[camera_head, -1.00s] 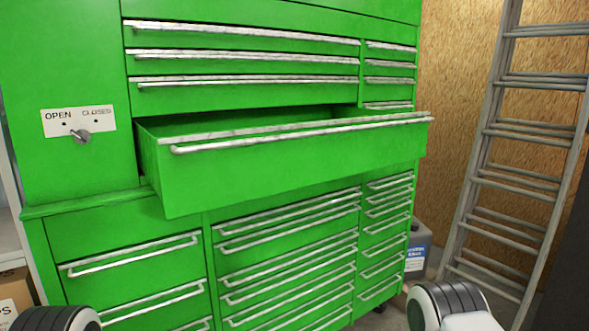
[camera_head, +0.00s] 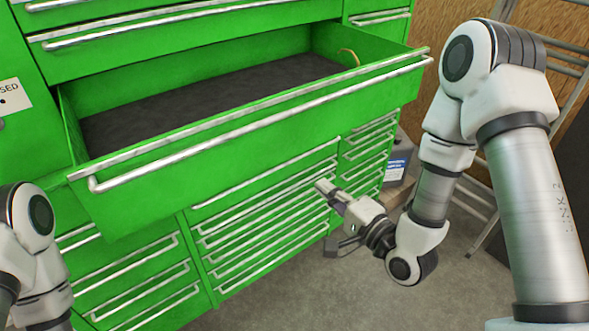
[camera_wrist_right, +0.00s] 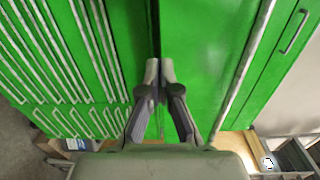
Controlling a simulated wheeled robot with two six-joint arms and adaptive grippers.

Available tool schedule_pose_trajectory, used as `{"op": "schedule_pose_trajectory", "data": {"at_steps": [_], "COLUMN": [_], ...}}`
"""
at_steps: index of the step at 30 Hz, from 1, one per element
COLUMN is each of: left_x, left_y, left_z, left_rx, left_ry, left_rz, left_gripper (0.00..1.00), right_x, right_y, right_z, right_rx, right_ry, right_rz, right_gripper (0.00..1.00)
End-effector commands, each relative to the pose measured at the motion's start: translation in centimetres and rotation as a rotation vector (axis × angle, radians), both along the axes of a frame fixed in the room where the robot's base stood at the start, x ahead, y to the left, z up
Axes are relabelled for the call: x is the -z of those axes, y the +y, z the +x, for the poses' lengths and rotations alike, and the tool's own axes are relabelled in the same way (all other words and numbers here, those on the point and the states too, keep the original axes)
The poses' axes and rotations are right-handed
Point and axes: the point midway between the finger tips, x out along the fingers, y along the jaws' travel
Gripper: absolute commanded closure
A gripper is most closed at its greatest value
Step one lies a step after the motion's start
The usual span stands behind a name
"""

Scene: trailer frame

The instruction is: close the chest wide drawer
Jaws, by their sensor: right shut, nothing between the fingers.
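The wide drawer (camera_head: 230,165) of the green chest is pulled out toward me in the head view, with a long metal handle along its front. Its inside shows a dark liner and a small tan curved item at the back right. My right gripper (camera_head: 321,184) is shut and empty, below the drawer's right half and in front of the lower drawers. In the right wrist view its fingertips (camera_wrist_right: 158,62) meet in front of green drawer fronts; contact cannot be told. Of my left arm only links show at the lower left; its gripper is out of view.
Shut narrow drawers (camera_head: 265,215) with metal handles lie below the wide drawer. A ladder (camera_head: 565,75) leans by the wood wall at the right. A container with a blue label (camera_head: 396,168) stands beside the chest. Grey floor (camera_head: 320,285) is free in front.

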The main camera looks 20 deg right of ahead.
Motion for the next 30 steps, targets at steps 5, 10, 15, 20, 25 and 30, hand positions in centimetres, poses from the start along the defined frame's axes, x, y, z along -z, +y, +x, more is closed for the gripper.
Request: {"op": "schedule_pose_trajectory", "data": {"at_steps": [5, 10, 15, 20, 25, 30], "left_x": [5.3, 2.8, 1.1, 0.3, 0.3, 0.3], "left_y": [0.0, 0.0, 0.0, 0.0, 0.0, 0.0], "left_z": [0.0, 0.0, 0.0, 0.0, 0.0, 0.0], "left_rx": [0.001, 0.001, 0.001, 0.001, 0.001, 0.001], "left_ry": [0.000, -0.001, -0.001, -0.001, 0.000, 0.000], "left_rz": [0.000, 0.000, 0.000, 0.000, 0.000, 0.000], "left_gripper": [0.03, 0.03, 0.03, 0.03, 0.03, 0.03], "right_x": [1.1, -0.5, -0.5, -0.2, 0.1, 0.1], "right_y": [0.5, 1.7, 2.8, 3.5, 3.7, 3.6], "right_z": [1.4, 4.4, 7.7, 9.6, 10.0, 10.0], "right_rx": [0.000, 0.000, 0.002, 0.003, 0.003, 0.004], "right_ry": [-0.006, -0.001, 0.000, 0.002, 0.002, 0.002], "right_rz": [-0.003, -0.007, -0.004, -0.003, -0.002, -0.002], "right_gripper": [1.00, 1.00, 1.00, 1.00, 1.00, 1.00]}}
